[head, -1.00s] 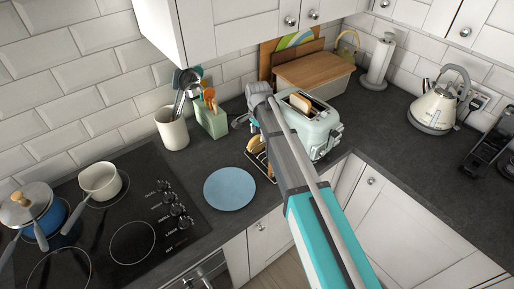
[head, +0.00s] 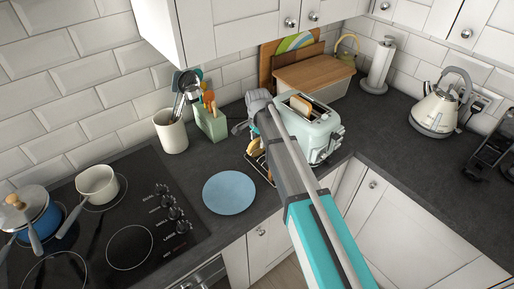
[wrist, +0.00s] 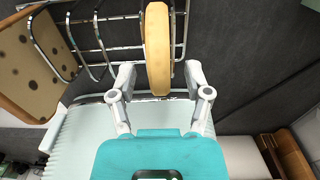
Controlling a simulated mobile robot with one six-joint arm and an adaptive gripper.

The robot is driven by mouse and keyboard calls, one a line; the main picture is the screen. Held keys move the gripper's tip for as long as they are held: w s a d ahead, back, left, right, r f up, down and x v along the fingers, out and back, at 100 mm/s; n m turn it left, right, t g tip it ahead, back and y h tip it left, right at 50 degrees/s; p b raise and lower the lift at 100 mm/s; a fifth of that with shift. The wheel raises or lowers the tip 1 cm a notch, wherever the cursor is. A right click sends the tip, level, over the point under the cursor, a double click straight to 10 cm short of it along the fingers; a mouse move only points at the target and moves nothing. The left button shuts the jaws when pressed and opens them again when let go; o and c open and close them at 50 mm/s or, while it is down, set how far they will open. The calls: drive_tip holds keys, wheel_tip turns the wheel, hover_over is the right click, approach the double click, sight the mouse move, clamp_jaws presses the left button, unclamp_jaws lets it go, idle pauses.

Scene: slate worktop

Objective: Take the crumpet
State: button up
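In the wrist view, a golden-yellow slice (wrist: 157,45) stands edge-on in a wire rack, between the two fingers of my gripper (wrist: 160,75). It may be the crumpet, but its face is hidden. My fingers are open, with a gap on both sides of it. A second slice (wrist: 35,70) with a pale, dark-spotted face and brown crust stands at the left of the rack. In the head view, the rack's yellowish slice (head: 255,147) shows beside my arm, which hides much of the rack and my fingers.
A pale green toaster (head: 322,135) holding a bread slice (head: 301,105) stands close right of my arm. A blue plate (head: 229,193) lies on the worktop in front. The hob (head: 130,247) is at left, with a utensil pot (head: 171,132) and green block (head: 211,124) behind.

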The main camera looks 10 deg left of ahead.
clamp_jaws()
drive_tip(key=shift+r, duration=0.25)
wheel_tip(320, 180, up, 10)
drive_tip(key=p, duration=1)
drive_tip(key=shift+f, duration=0.25)
drive_tip(key=shift+r, duration=0.15)
idle(0.4)
wheel_tip(320, 180, up, 9)
drive_tip(key=p, duration=0.9)
